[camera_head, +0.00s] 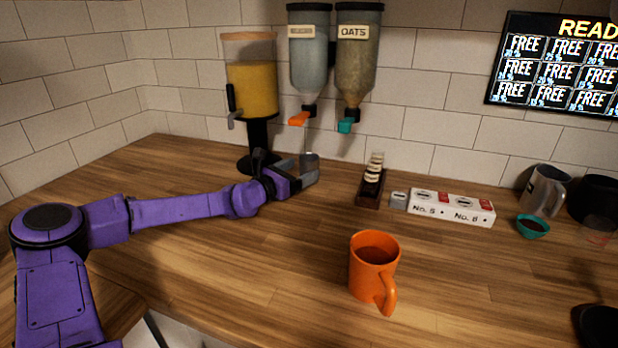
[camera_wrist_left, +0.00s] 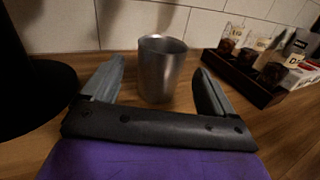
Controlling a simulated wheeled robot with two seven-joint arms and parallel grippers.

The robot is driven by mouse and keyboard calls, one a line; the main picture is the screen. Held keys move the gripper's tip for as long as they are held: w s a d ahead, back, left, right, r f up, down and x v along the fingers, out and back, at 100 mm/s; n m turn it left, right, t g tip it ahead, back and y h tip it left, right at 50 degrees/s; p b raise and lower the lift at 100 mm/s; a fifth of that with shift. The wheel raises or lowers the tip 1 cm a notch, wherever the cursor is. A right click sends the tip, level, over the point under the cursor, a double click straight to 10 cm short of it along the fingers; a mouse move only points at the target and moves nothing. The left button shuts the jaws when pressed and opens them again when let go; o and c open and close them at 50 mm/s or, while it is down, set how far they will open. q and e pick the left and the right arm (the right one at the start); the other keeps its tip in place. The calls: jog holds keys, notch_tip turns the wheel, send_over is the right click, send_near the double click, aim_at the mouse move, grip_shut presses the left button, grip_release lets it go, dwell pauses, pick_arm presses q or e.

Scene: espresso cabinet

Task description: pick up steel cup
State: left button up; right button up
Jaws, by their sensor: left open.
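The steel cup (camera_wrist_left: 160,68) stands upright on the counter in the left wrist view, just beyond and between my open fingers. In the head view only a part of the steel cup (camera_head: 309,160) shows, behind my left gripper (camera_head: 306,170). My left gripper also shows in the left wrist view (camera_wrist_left: 160,88), with its two grey fingers apart on either side of the cup's lower part. I cannot tell if either finger touches the cup. My right gripper is not in view.
A juice dispenser (camera_head: 251,90) stands beside my left gripper, its dark base close by. Two wall dispensers, one labelled OATS (camera_head: 356,60), hang above. A dark wooden rack (camera_head: 369,190) is to the right. An orange mug (camera_head: 372,270) stands nearer the front on otherwise clear counter.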

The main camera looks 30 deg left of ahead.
aim_at(314, 162)
pick_arm(q)
jog(key=w, duration=0.4)
jog(key=w+d+b, duration=0.1)
jog(key=w, duration=0.1)
jog(key=shift+w, duration=0.1)
jog(key=c, duration=1.2)
jog(key=shift+r, duration=0.1)
